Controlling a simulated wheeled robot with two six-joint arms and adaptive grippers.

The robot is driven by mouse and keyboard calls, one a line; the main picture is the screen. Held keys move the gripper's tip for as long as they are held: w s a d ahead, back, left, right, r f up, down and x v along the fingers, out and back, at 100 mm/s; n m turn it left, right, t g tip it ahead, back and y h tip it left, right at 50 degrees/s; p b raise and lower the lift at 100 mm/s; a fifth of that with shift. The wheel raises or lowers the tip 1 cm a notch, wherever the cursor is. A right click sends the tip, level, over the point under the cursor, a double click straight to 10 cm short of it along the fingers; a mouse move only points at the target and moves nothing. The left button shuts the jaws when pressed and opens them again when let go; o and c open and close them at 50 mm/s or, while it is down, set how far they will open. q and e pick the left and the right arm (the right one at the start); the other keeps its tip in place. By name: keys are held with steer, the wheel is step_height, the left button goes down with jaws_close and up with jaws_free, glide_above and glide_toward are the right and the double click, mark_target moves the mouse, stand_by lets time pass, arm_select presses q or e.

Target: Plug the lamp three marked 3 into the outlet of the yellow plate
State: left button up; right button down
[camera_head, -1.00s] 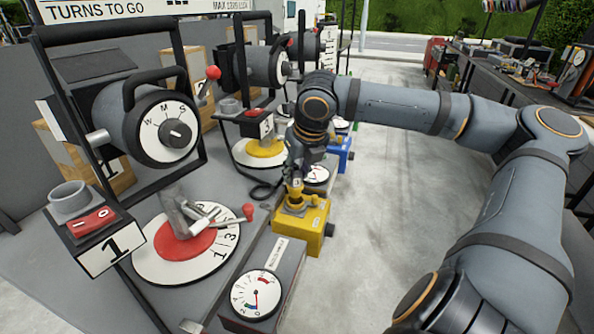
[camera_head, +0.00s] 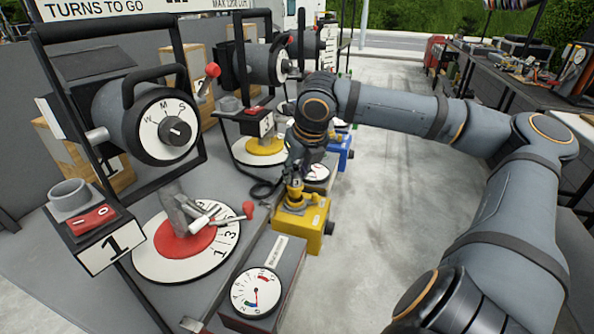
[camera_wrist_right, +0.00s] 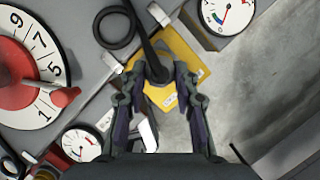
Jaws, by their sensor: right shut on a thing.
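The nearest lamp (camera_head: 150,118) at the left is marked 1. The lamp behind it (camera_head: 262,62) has a box with a small mark (camera_head: 265,124) that looks like 3. My right gripper (camera_head: 294,178) points down over the yellow outlet box (camera_head: 312,226). In the right wrist view its fingers (camera_wrist_right: 160,82) are shut around a plug with a dark cable (camera_wrist_right: 150,42), above the yellow box (camera_wrist_right: 188,62). The fingers mostly hide the plug, so I cannot tell whether it is seated. My left gripper is not in view.
A gauge box (camera_head: 258,296) stands in front of the yellow box. A blue box (camera_head: 338,152) stands farther back in the row. The floor (camera_head: 385,220) to the right is clear.

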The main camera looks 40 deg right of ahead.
mark_target(298, 178)
steer(key=shift+f+b, duration=1.5)
steer(key=shift+f, duration=0.15)
steer(key=c, duration=0.9)
jaws_free()
steer(key=o, duration=0.3)
steer(key=shift+r, duration=0.15)
steer(key=shift+r+p, duration=2.45)
steer(key=shift+p, duration=0.25)
